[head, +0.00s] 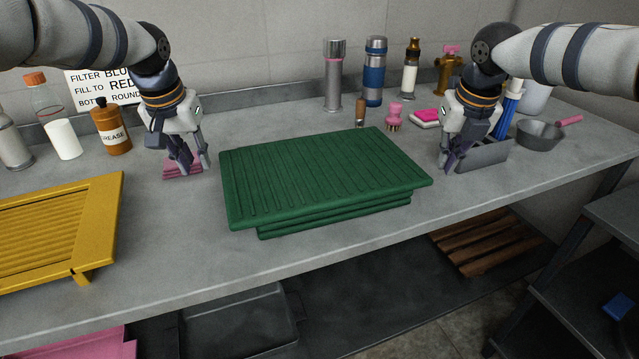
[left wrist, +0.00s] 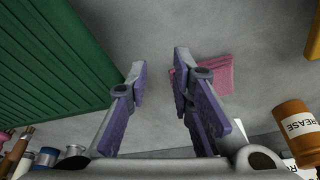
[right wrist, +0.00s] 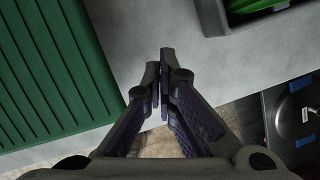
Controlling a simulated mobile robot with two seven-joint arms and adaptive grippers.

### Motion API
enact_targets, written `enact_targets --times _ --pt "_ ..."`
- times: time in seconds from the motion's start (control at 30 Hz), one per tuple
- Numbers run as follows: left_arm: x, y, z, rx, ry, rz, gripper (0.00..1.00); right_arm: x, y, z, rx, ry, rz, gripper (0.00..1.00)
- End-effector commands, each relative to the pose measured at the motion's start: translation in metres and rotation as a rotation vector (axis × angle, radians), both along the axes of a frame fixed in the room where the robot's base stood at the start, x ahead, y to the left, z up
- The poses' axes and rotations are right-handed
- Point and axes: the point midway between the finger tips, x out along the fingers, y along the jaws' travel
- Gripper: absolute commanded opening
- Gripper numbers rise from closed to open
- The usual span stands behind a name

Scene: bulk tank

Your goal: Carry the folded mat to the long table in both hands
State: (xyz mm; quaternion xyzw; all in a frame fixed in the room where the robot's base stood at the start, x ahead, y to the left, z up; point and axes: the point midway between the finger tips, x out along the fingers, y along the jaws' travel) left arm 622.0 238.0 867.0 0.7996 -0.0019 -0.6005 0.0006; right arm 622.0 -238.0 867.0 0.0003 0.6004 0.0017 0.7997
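The folded green mat (head: 320,175) lies flat on a long grey worktop (head: 190,240), its ribbed top layer over several stacked layers. It also shows at the left of the left wrist view (left wrist: 45,60) and of the right wrist view (right wrist: 45,70). My left gripper (head: 190,168) is open and empty, left of the mat and over a folded pink cloth (head: 181,170). My right gripper (head: 447,167) has its fingertips together with nothing between them, just off the mat's right end. Neither gripper touches the mat. I cannot tell whether this worktop is the long table.
A yellow ribbed rack (head: 60,235) lies at the left. A grey tray (head: 482,156) sits beside my right gripper. Flasks and brushes line the back. A dark shelf unit (head: 590,270) stands at the right. Worktop before the mat is clear.

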Motion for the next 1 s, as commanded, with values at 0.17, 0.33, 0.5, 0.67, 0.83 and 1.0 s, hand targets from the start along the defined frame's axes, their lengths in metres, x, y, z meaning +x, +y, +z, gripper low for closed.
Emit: enact_targets --times 0.17,0.33,0.5,0.67,0.83,1.0 --pt "0.0 0.001 0.0 0.002 0.0 0.001 0.21 0.0 -0.001 -0.001 -0.002 0.001 -0.002 0.2" --pt "0.0 0.001 0.0 0.003 0.001 0.002 0.21 0.0 -0.001 -0.001 -0.002 0.001 -0.003 0.2" --pt "0.0 0.001 -0.001 0.003 0.001 0.002 0.21 0.0 -0.001 -0.001 -0.002 0.001 -0.003 0.2" --pt "-0.001 0.001 0.002 0.003 0.0 0.002 0.21 0.0 -0.001 -0.001 -0.002 0.001 -0.003 0.2" --pt "-0.009 0.001 0.036 0.003 -0.004 0.002 0.21 0.0 -0.001 -0.001 -0.002 0.001 -0.003 0.2" --pt "-0.022 0.001 0.08 0.003 -0.004 0.002 0.21 0.0 -0.002 -0.001 -0.002 0.001 -0.003 0.2"
